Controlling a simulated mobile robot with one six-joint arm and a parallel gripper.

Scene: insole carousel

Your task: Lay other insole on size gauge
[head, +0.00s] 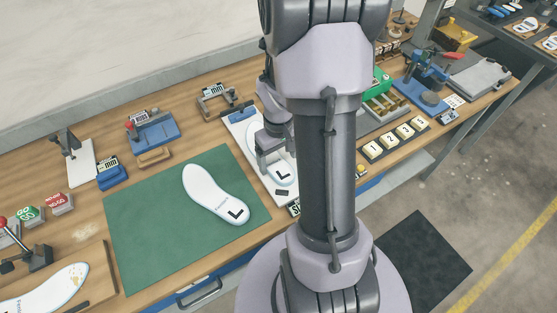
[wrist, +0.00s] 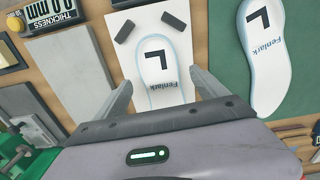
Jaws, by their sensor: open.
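The size gauge appears to be the long white board (head: 237,130) to the right of the green mat, with two dark stop blocks (wrist: 174,21) at its near end. A white insole marked "L" (head: 283,176) lies on it, partly hidden by my gripper in the head view; it also shows in the wrist view (wrist: 156,65). Another white insole marked "L" (head: 213,192) lies on the mat and shows at the right of the wrist view (wrist: 262,60). My gripper (wrist: 163,92) is open over the board, its fingers on either side of the insole there.
The green mat (head: 150,235) is otherwise bare. A patterned insole (head: 48,290) lies on a wooden board at the lower left. A thickness display (wrist: 57,14) stands left of the gauge in the wrist view. Yellow numbered tiles (head: 388,142) lie farther right.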

